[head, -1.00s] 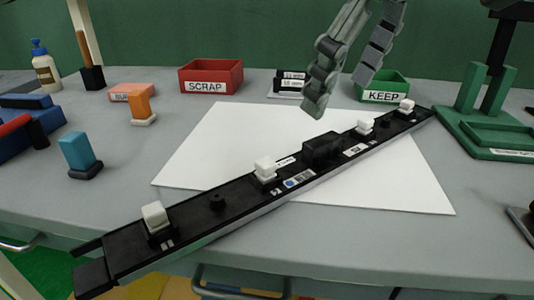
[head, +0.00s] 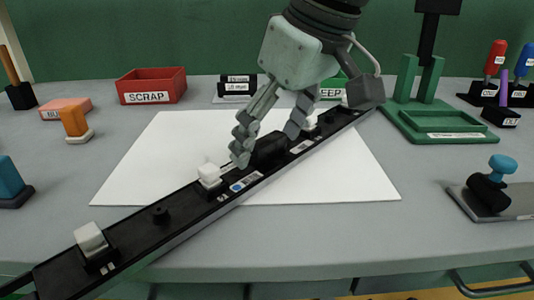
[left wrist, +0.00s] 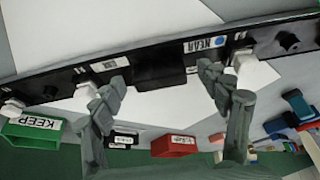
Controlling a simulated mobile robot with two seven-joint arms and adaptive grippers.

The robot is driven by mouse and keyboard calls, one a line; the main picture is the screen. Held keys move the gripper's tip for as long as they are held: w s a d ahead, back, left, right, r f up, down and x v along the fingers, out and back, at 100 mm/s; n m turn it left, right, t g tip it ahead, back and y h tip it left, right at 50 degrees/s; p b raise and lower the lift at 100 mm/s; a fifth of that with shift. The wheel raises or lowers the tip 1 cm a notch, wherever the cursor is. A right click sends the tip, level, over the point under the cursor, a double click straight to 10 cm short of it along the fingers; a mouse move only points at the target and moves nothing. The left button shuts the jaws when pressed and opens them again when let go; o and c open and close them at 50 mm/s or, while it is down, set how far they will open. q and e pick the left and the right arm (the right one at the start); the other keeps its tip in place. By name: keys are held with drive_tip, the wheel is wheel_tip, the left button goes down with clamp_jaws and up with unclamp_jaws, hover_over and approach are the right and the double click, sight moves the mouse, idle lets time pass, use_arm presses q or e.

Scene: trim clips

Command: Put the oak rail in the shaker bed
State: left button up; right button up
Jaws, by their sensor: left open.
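A long black rail (head: 135,233) lies diagonally over the white sheet, its near-left end reaching past the table's front edge. It carries several white clips (head: 209,174) and a raised black block (head: 268,148) near its middle. No oak colour shows on it. My left gripper (head: 266,142) is open, its fingers on either side of the block; contact is unclear. The left wrist view shows the block (left wrist: 158,66) between the spread fingers (left wrist: 163,88), and a NEAR label on the rail. A green stand with a recessed bed (head: 440,122) is at the right; its label is unreadable. My right gripper is not visible.
The white sheet (head: 130,175) lies flat under the rail. A red SCRAP bin (head: 150,88) and a partly hidden green KEEP bin (head: 333,84) stand behind. A blue-knobbed tool (head: 490,190) sits at the right.

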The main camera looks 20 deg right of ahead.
sight(267, 141)
use_arm(q)
drive_tip(key=shift+c, duration=0.3)
drive_tip(key=c, duration=1.6)
drive_tip(key=shift+r, duration=0.55)
drive_tip(key=r, duration=0.3)
drive_tip(key=shift+a+r, duration=0.25)
drive_tip(key=shift+s+a+r, duration=0.3)
drive_tip(key=shift+a+r, duration=0.8)
drive_tip(key=shift+a, duration=0.75)
drive_tip(key=shift+s+a+r, duration=0.35)
drive_tip(key=shift+a+r, duration=0.7)
drive_tip(key=shift+a, duration=0.8)
drive_tip(key=shift+s+a+r, duration=0.3)
drive_tip(key=shift+a+r, duration=0.8)
drive_tip(key=shift+a, duration=0.75)
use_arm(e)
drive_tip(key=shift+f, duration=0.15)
